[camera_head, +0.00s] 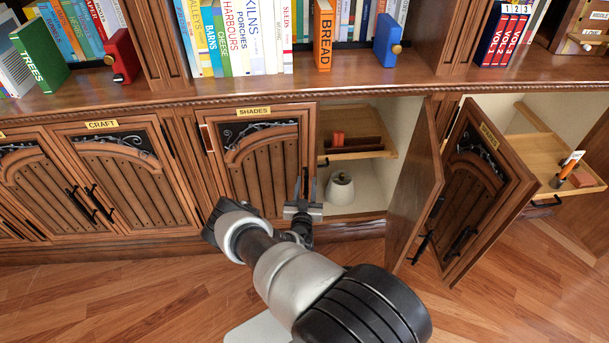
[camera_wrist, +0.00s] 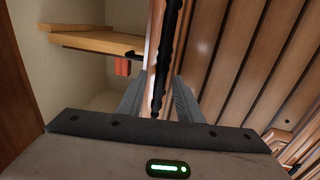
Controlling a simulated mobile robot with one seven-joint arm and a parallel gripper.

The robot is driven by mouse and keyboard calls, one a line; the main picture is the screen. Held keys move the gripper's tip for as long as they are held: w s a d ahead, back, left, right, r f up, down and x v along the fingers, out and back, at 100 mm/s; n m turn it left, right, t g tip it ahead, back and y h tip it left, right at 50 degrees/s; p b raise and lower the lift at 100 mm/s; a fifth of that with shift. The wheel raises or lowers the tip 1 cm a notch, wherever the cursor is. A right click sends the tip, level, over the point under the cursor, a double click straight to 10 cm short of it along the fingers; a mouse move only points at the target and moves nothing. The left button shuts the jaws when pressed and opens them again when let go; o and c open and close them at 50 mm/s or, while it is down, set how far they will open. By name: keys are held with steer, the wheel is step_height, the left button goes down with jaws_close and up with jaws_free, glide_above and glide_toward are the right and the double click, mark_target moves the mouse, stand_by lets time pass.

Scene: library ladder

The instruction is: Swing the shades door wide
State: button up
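The shades door (camera_head: 262,165) is a brown panelled cabinet door with a dark scroll inset, under a SHADES label (camera_head: 254,112). It looks shut or nearly shut in the head view. Its upright black bar handle (camera_head: 305,182) is near its right edge. My gripper (camera_head: 303,209) is at the lower part of this handle. In the wrist view, the handle (camera_wrist: 168,45) runs between the two fingers of my gripper (camera_wrist: 158,98). The fingers look apart, with narrow gaps beside the bar. Contact with the bar is not clear.
Right of the shades door, an open compartment holds a wooden tray (camera_head: 360,150) and a pale jar (camera_head: 340,188). Two open doors (camera_head: 416,185) (camera_head: 480,195) stick out farther right, near a pulled-out drawer (camera_head: 555,170). The craft doors (camera_head: 128,175) at left are shut. Floor (camera_head: 120,300) is clear at lower left.

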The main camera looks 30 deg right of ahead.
steer(key=shift+w+d, duration=0.2)
steer(key=shift+w, duration=0.05)
jaws_close()
steer(key=shift+s, duration=0.1)
